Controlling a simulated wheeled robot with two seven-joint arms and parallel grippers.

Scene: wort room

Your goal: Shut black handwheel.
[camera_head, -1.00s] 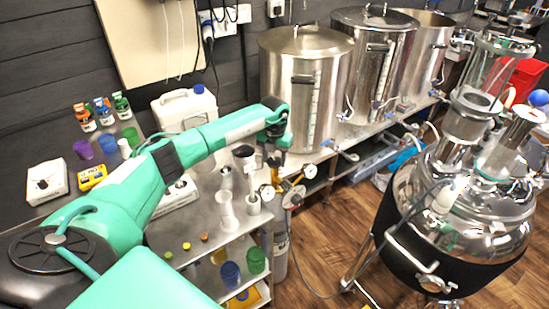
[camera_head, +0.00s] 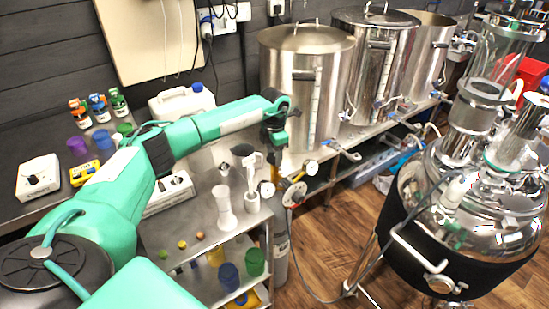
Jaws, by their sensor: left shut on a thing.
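My left arm reaches from the left across the metal bench. Its gripper (camera_head: 274,168) points down at the valve on top of a grey gas cylinder (camera_head: 282,245), at the bench's right end. The gripper is shut on the black handwheel there, which is mostly hidden behind the fingers and wrist. Pressure gauges (camera_head: 312,169) and a brass regulator (camera_head: 296,190) sit just right of the fingers. My right gripper is not in view.
White plastic ware (camera_head: 226,208) stands on the bench close left of the gripper. Large steel pots (camera_head: 307,85) stand behind. A glass and steel vessel (camera_head: 470,205) stands at the right. Wooden floor (camera_head: 335,250) lies open between.

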